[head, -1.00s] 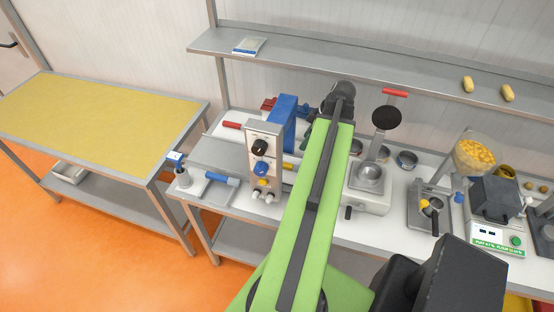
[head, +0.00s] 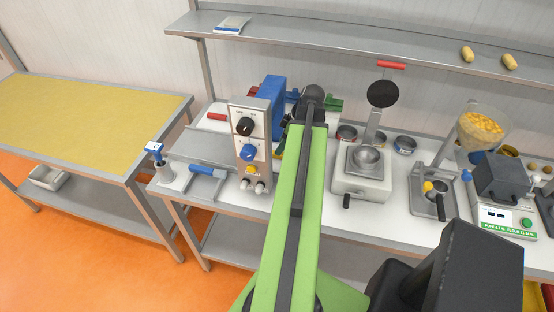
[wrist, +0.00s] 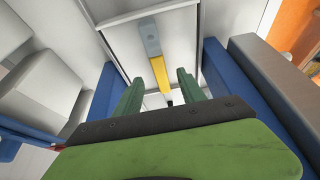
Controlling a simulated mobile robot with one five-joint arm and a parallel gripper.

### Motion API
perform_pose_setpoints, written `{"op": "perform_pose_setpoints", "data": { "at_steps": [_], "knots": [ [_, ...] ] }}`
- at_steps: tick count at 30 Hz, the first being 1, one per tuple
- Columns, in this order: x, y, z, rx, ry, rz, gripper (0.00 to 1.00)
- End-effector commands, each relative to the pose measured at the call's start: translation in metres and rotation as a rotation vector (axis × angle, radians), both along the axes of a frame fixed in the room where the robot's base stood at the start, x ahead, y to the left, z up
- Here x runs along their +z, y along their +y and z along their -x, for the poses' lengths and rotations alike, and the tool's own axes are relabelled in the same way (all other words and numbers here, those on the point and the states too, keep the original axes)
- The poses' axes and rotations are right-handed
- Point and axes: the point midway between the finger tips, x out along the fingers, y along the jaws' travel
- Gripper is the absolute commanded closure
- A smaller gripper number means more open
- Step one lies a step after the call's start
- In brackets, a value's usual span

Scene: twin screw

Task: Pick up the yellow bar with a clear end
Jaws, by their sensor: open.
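In the wrist view the yellow bar (wrist: 160,75) lies lengthwise ahead of my gripper (wrist: 158,80), with a grey piece (wrist: 151,40) at its far end. My gripper's two green fingers are apart, one on each side of the bar's line in the picture. Nothing is seen held between them. I cannot tell the height gap between fingers and bar. In the head view my arm hides most of the gripper; a green part (head: 335,104) of it shows right of the wrist. I cannot make out the bar clearly there.
Blue walls (wrist: 215,70) stand close on both sides of the fingers. In the head view a control panel (head: 248,170) and blue housing (head: 270,100) stand left of my arm. A white press-like device (head: 362,185) stands to its right. A shelf (head: 330,45) runs above.

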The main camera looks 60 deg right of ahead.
Motion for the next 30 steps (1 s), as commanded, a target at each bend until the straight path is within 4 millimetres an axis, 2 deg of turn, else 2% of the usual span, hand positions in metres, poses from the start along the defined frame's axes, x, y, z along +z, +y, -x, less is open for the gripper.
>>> {"op": "perform_pose_setpoints", "data": {
  "at_steps": [6,8,16,27,30],
  "knots": [
    [-0.039,0.004,-0.013,0.001,0.000,0.000,0.53],
    [-0.046,0.005,-0.017,0.002,0.000,0.000,0.53],
    [-0.044,0.006,-0.019,0.001,0.000,0.000,0.53],
    [-0.044,0.006,-0.019,0.002,0.000,0.000,1.00],
    [-0.044,0.006,-0.019,0.002,0.000,0.000,1.00]
  ]
}}
